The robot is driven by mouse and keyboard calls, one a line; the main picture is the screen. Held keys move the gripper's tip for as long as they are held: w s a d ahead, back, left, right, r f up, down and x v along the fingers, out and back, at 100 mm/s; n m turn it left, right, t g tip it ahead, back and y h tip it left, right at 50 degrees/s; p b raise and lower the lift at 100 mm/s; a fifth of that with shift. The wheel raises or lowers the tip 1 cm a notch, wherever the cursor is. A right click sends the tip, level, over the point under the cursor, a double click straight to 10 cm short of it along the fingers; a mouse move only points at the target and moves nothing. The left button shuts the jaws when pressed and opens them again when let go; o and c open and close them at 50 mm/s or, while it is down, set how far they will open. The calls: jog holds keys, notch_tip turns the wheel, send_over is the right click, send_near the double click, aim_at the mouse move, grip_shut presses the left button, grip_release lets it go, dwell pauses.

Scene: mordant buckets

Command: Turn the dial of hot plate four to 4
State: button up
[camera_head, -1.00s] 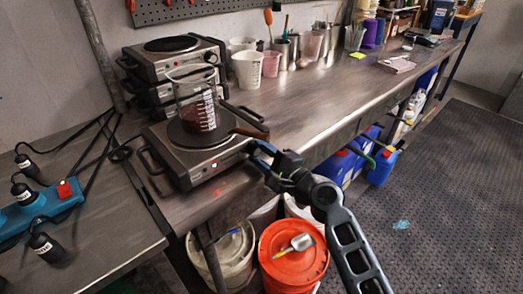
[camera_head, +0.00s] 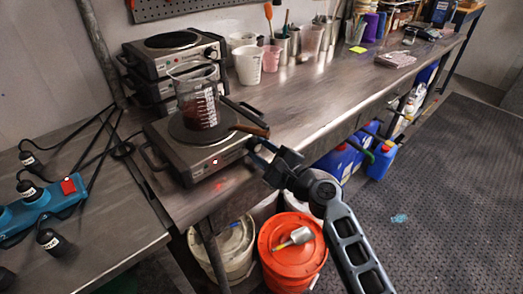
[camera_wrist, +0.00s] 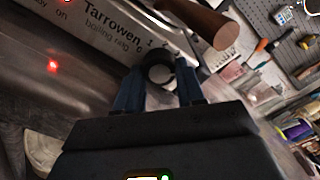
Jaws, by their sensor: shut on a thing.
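A silver hot plate (camera_head: 191,160) stands at the near left end of the metal bench, with a glass beaker of dark red liquid (camera_head: 199,108) on its round plate. In the wrist view its front (camera_wrist: 90,30) reads "Tarrowen" and "boiling ring". Its dark round dial (camera_wrist: 158,68) sits between the fingers of my gripper (camera_wrist: 157,88), with 0, 1 and 2 visible beside it. My gripper (camera_head: 258,150) is shut on the dial at the plate's front right; it hides the dial in the head view. The dial's pointer setting cannot be read, nor can any plate number.
A brown wooden handle (camera_head: 250,130) sticks out over the plate's right edge, close above my gripper (camera_wrist: 210,25). Other hot plates (camera_head: 172,62) are stacked behind. A blue power strip (camera_head: 40,207) lies left. An orange-lidded bucket (camera_head: 285,262) stands below the bench.

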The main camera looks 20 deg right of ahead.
jog(key=shift+f, duration=0.1)
jog(key=o, duration=1)
jog(key=shift+o, duration=0.2)
jog(key=shift+s, duration=0.1)
jog(key=v, duration=0.7)
jog(key=shift+s+d+b, duration=0.15)
jog(key=shift+s+b, duration=0.15)
jog(key=shift+b, duration=0.15)
